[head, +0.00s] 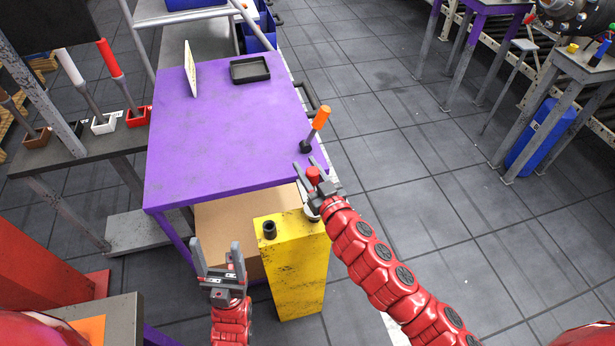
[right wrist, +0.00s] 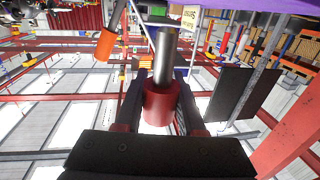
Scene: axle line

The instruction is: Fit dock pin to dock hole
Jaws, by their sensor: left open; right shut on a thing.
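My right gripper (head: 313,178) is shut on the dock pin, a red-bodied piece (head: 313,175) above the yellow block's far right corner. In the right wrist view the pin's red collar (right wrist: 160,104) sits between the fingers (right wrist: 160,95), and its grey metal shaft (right wrist: 166,52) sticks out beyond them. A dark round socket (head: 269,230), which looks like the dock hole, stands on top of the yellow block (head: 300,270), left of the held pin and apart from it. My left gripper (head: 217,255) is open and empty, left of the yellow block.
A purple table (head: 220,135) stands behind the block, holding a black tray (head: 250,69), a white sign (head: 190,70) and an orange-handled tool (head: 320,118) in a black base, near my right gripper. A cardboard box (head: 235,215) is under the table.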

